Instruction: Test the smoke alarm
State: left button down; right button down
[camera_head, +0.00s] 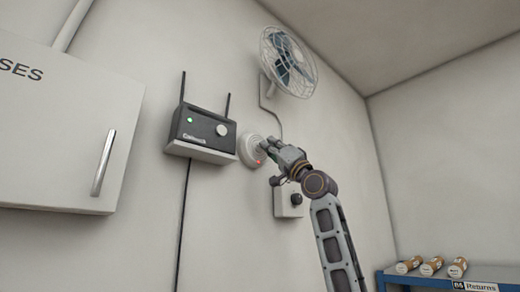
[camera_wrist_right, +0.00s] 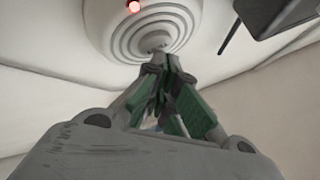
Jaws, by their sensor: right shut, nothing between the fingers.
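The smoke alarm (camera_head: 249,150) is a white round disc on the wall, with a red light lit near its lower edge. In the right wrist view the alarm (camera_wrist_right: 112,32) shows concentric rings, a small grey centre and the glowing red light. My right gripper (camera_head: 267,144) is shut and empty, its fingertips at the alarm's face. In the wrist view the fingertips of the right gripper (camera_wrist_right: 158,56) reach the centre; I cannot tell whether they touch it. My left gripper is not in view.
A dark router (camera_head: 200,134) with two antennas and a green light sits on a shelf left of the alarm. A fan (camera_head: 287,62) is above, a knob box (camera_head: 288,201) below. A cabinet (camera_head: 65,130) is left, a blue Returns shelf (camera_head: 500,275) lower right.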

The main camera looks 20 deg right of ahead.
jog(key=shift+s+d, duration=0.1)
jog(key=shift+s, duration=0.2)
jog(key=shift+s+d+b, duration=0.35)
jog(key=shift+s+b, duration=0.1)
jog(key=shift+s, duration=0.45)
jog(key=shift+s+d+b, duration=0.3)
jog(key=shift+s+b, duration=0.1)
jog(key=shift+s, duration=0.55)
jog(key=shift+s+d+b, duration=0.35)
jog(key=shift+s+b, duration=0.1)
jog(key=shift+s, duration=0.45)
